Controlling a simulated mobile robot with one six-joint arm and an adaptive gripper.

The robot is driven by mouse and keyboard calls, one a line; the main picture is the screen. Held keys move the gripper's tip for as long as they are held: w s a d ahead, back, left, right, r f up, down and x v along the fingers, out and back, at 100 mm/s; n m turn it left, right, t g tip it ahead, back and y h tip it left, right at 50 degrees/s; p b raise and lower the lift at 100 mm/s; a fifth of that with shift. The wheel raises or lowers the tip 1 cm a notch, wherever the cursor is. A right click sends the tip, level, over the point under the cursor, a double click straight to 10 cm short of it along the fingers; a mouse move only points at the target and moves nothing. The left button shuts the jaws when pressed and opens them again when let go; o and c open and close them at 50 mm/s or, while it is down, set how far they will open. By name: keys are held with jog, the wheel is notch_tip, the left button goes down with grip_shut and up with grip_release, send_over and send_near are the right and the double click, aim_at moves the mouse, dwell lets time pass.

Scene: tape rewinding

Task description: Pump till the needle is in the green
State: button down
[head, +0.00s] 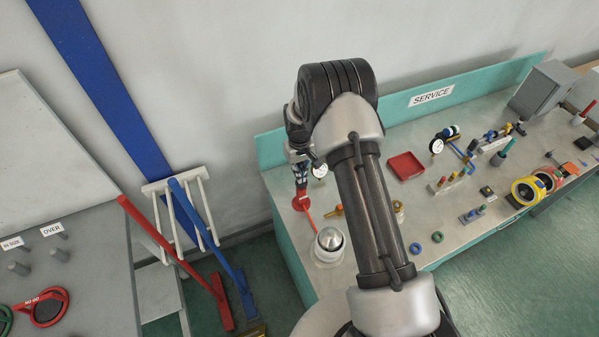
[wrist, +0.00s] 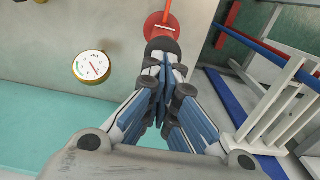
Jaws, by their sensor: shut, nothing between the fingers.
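A red lever with a round pad (head: 302,204) runs from beside a silver-domed base (head: 329,246) at the bench's left end. The red pad also shows in the wrist view (wrist: 153,29), just beyond my fingertips. My gripper (head: 301,182) is shut and empty, pointing down over the pad. It shows in the wrist view (wrist: 163,62); whether it touches the pad is unclear. A round white gauge (head: 319,170) stands right of my gripper, partly hidden by my arm. Its dial (wrist: 91,67) has a red needle and coloured marks; the exact reading is too small to tell.
A red tray (head: 405,166), small fittings and another gauge (head: 437,146) stand on the bench right of my arm. A teal backboard (head: 470,86) rises behind. A white rack (head: 181,200) with red and blue long-handled tools stands to the left.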

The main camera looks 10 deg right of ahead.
jog(key=shift+f, duration=0.1)
notch_tip(320, 180, up, 14)
jog(key=p, duration=0.1)
dwell(0.4)
dwell(0.7)
notch_tip(320, 180, up, 5)
notch_tip(320, 180, down, 14)
jog(key=shift+a+f+p, duration=0.15)
jog(key=shift+p, duration=0.25)
dwell(0.4)
